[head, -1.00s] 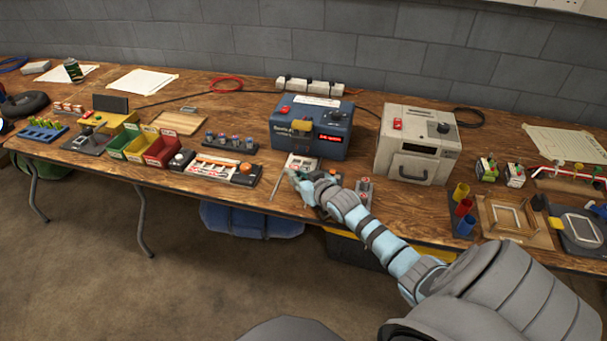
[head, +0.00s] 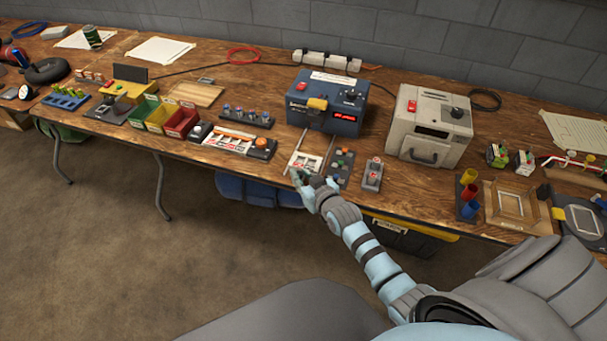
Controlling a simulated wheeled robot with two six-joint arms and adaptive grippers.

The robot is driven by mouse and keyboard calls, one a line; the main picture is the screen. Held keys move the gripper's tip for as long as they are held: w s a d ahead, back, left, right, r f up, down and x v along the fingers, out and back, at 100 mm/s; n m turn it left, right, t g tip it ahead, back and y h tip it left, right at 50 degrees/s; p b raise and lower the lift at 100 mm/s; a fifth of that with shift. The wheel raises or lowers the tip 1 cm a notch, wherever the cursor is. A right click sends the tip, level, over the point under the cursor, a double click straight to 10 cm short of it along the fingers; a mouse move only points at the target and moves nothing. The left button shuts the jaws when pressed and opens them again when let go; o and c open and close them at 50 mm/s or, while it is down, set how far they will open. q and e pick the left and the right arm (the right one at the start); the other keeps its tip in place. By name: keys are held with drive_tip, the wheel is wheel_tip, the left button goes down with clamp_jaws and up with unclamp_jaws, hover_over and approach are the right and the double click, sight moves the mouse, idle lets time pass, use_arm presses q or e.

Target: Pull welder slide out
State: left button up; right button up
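The blue welder (head: 327,104) stands at the back of the bench with a red lit display and a yellow part on its front. Its pale slide (head: 304,160), with red marks, lies in front of the welder between two thin rails, with a stretch of bench showing between slide and welder. My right gripper (head: 303,181) is at the near end of the slide, by its front edge. The fingers are small and partly hidden by the wrist, so I cannot tell whether they are closed. My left gripper is not in view.
A button panel (head: 341,168) and a small grey block with red-topped parts (head: 372,175) stand just right of the slide. A tool tray (head: 238,142) is to the left. A beige oven-like box (head: 430,125) stands at the right. The bench's front edge is close below the gripper.

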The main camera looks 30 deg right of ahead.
drive_tip(key=o, duration=0.3)
drive_tip(key=v, duration=1.2)
